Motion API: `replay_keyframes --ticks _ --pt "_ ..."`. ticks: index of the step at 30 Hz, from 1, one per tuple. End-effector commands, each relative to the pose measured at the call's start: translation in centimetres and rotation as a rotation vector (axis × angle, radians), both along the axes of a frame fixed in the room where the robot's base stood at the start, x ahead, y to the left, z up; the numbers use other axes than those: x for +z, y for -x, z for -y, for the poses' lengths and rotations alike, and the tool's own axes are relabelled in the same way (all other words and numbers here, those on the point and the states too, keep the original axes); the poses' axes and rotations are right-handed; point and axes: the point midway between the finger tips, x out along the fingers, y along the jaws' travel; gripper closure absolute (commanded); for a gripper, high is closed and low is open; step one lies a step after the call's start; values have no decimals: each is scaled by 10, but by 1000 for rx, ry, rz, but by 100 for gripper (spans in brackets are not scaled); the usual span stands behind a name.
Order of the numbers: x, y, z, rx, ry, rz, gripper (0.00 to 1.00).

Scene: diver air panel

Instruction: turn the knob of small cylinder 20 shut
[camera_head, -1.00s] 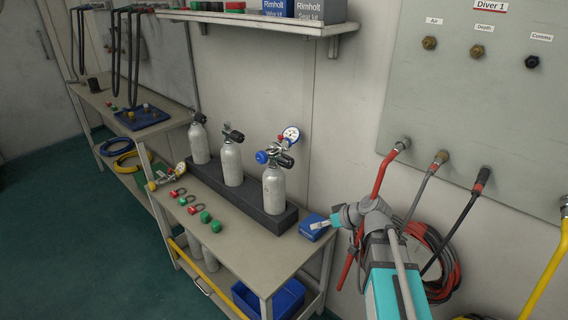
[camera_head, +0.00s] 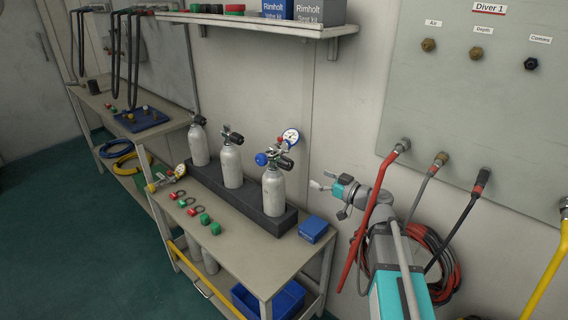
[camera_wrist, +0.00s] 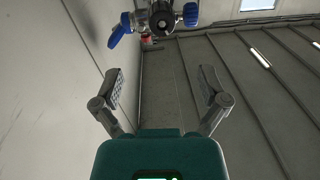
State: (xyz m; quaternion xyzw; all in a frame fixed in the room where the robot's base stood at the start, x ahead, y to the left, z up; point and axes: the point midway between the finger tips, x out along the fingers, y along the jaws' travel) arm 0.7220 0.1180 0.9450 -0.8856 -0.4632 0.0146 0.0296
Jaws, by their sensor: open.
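Several small grey cylinders stand in a dark rack (camera_head: 262,215) on the bench. Their numbers cannot be read, so I cannot tell which is 20. The right cylinder (camera_head: 273,193) carries a valve with a blue knob (camera_head: 261,159), a black knob (camera_head: 285,163) and a round gauge (camera_head: 291,136). The middle cylinder (camera_head: 231,167) and left cylinder (camera_head: 199,146) have black knobs. My gripper (camera_head: 322,181) is open and empty, to the right of the right cylinder and apart from it. In the wrist view, my gripper (camera_wrist: 159,76) spreads below a metal valve (camera_wrist: 158,18) with blue parts, not touching it.
A blue box (camera_head: 313,230) sits on the bench right of the rack. Red and green caps (camera_head: 205,218) and a loose gauge (camera_head: 180,170) lie in front. A shelf (camera_head: 250,21) hangs above. Hoses (camera_head: 376,205) hang from the wall panel at right.

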Motion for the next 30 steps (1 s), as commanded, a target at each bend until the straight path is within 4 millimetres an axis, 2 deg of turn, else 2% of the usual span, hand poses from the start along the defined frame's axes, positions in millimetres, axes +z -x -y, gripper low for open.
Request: replay_keyframes --ticks 8,14,30 --pt "0 -2 -3 2 0 -1 7" --pt "0 -10 -14 4 1 -2 7" --pt "0 -54 -77 4 1 -2 7"
